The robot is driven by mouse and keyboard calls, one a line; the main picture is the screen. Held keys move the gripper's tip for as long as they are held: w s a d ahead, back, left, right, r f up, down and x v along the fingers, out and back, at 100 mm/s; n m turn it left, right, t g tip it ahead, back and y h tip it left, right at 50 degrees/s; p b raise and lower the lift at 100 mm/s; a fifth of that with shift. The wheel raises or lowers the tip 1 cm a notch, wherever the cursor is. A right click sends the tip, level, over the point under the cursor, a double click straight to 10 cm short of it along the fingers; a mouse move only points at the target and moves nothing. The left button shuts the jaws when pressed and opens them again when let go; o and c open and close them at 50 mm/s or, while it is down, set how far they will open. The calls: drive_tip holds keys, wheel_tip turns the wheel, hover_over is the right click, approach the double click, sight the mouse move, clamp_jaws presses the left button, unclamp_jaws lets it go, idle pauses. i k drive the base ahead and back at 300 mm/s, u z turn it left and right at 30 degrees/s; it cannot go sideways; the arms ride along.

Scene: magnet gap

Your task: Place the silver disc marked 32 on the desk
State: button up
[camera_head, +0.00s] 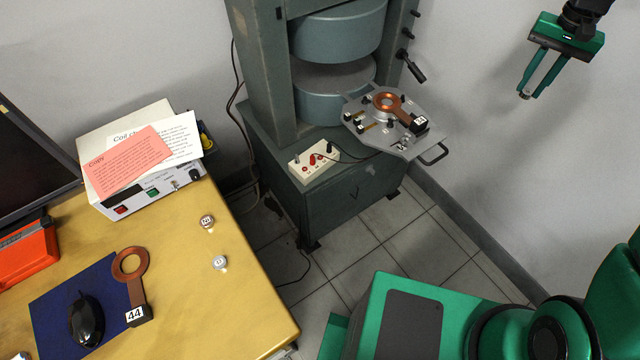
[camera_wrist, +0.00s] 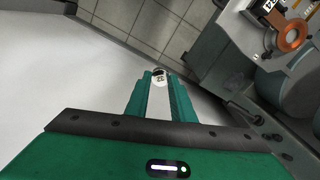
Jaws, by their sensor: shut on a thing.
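My gripper (camera_head: 530,93) is raised at the upper right in the head view, in front of the bare wall and away from the desk. In the wrist view its green fingers are shut on a small silver disc (camera_wrist: 160,74) at their tips; the disc's dark number is small and looks like 32. The wooden desk (camera_head: 235,312) fills the lower left of the head view. Two other small silver discs lie on it, one farther back (camera_head: 207,221) and one nearer (camera_head: 220,262); their numbers are hard to read.
A large grey magnet (camera_head: 272,90) with a metal plate (camera_head: 428,112) stands between gripper and desk. The desk holds a copper coil (camera_head: 131,264) marked 44, a mouse (camera_head: 86,318) on a blue mat, and a white instrument box (camera_head: 160,200).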

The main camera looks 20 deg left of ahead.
sight(189, 281)
drive_tip(key=k, duration=2.05)
drive_tip(key=u, duration=1.3)
drive_tip(key=i, duration=1)
drive_tip(key=u, duration=0.05)
